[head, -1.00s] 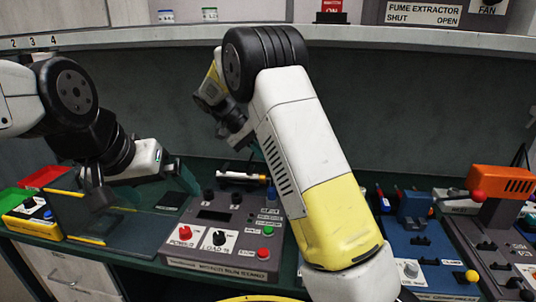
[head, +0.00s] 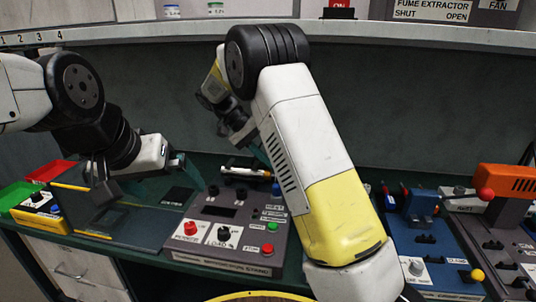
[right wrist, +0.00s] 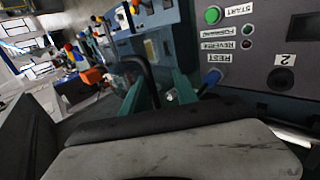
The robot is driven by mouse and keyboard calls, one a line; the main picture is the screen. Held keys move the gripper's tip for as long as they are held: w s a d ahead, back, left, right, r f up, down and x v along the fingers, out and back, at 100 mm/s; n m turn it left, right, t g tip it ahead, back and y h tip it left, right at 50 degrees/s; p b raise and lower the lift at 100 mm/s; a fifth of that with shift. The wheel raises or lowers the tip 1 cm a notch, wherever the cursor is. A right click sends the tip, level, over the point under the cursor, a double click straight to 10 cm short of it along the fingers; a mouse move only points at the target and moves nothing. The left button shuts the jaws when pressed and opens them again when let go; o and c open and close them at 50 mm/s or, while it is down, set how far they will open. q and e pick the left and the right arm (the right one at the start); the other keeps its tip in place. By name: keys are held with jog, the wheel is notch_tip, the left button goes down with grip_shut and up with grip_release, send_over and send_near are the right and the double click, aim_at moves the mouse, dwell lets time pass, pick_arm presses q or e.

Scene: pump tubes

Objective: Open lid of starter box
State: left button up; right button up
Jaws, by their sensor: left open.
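No label reading starter box can be read. A small yellow box (head: 37,212) with a switch panel and green and red parts behind it sits at the far left of the bench. My left gripper (head: 190,172) is open and empty to its right, above the bench near a grey control console (head: 222,228). My right gripper is mostly hidden behind its own forearm in the head view. In the right wrist view the right gripper (right wrist: 158,92) has its teal fingers apart, with a black curved handle (right wrist: 146,72) close between them; contact cannot be told.
A dark glassy panel (head: 115,222) with yellow strips lies between the yellow box and the console. A white-and-black tube (head: 245,172) lies behind the console. Blue apparatus (head: 430,245) and an orange-topped device (head: 508,180) crowd the right. A shelf edge (head: 180,36) runs above.

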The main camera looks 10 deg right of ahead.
jog(key=shift+r, duration=0.15)
dwell(0.3)
jog(key=v, duration=0.7)
jog(key=shift+a+r, duration=0.2)
jog(key=shift+w, duration=0.15)
